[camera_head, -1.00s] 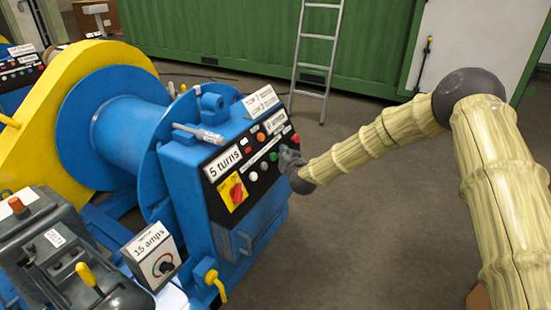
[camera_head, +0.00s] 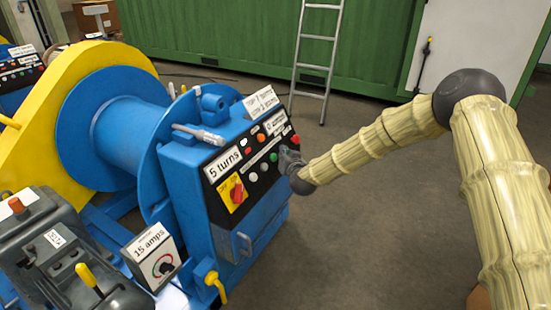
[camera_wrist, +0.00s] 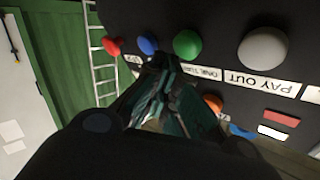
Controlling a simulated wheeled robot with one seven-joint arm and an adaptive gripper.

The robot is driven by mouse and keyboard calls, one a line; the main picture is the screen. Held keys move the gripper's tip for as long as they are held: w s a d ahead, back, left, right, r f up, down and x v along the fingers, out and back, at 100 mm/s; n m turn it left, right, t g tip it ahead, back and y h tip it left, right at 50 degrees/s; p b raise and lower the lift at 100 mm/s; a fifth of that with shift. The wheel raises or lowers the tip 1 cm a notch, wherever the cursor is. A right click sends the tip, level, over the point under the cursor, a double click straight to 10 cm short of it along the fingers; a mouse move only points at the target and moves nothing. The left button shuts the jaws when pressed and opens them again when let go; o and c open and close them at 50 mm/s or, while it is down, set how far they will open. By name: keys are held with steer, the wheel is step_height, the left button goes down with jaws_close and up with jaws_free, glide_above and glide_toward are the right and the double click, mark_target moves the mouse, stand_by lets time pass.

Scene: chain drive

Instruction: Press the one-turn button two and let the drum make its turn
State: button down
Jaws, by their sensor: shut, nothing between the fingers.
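The blue drum (camera_head: 115,135) with its large flanges stands at the left in the head view. Its control box has a black button panel (camera_head: 240,205). In the wrist view a green button (camera_wrist: 187,44), a blue button (camera_wrist: 147,45), a red button (camera_wrist: 113,45) and a grey-white button (camera_wrist: 264,47) stand in a row. A label reading roughly "ONE TURN" (camera_wrist: 207,73) lies near the green one. My gripper (camera_wrist: 162,64) is shut and empty, its tips near the panel beside the blue and green buttons. It also shows in the head view (camera_head: 284,153). I cannot tell whether it touches a button.
The box carries a "5 turns" sign (camera_head: 223,164) and a red-and-yellow rotary switch (camera_head: 236,193). A "15 amps" dial box (camera_head: 152,257) stands at the lower left. A ladder (camera_head: 317,60) leans on a green container (camera_head: 240,40). The floor right of the box is clear.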

steer(key=shift+a+f, duration=0.1)
steer(key=shift+a, duration=0.1)
steer(key=shift+w+a, duration=0.2)
